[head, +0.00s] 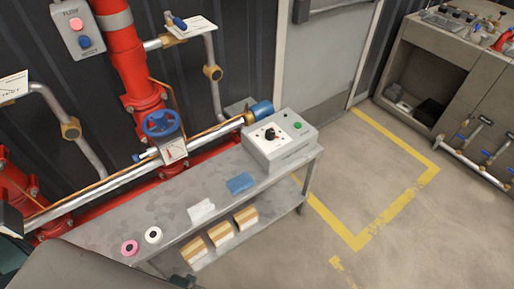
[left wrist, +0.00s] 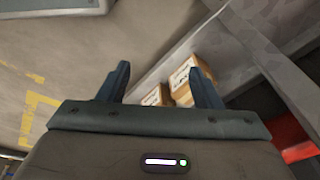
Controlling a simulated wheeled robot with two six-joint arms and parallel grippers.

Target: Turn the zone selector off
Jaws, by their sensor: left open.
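A grey control box (head: 280,148) sits on the right end of the metal bench. Its white face carries a black rotary knob (head: 270,134), which looks like the zone selector, with a small red mark near it and a green button to its right. The markings are too small to read, so I cannot tell the knob's position. My left gripper (left wrist: 162,86) shows in the left wrist view with its two fingers apart and nothing between them. It is away from the knob, which is out of that view. My right gripper is not seen.
The bench (head: 110,222) holds pink and white tape rolls, a white cloth and a blue cloth (head: 239,184). Cartons (head: 220,233) lie on its lower shelf. Red pipes and a blue valve wheel (head: 160,123) stand behind. The floor to the right is clear.

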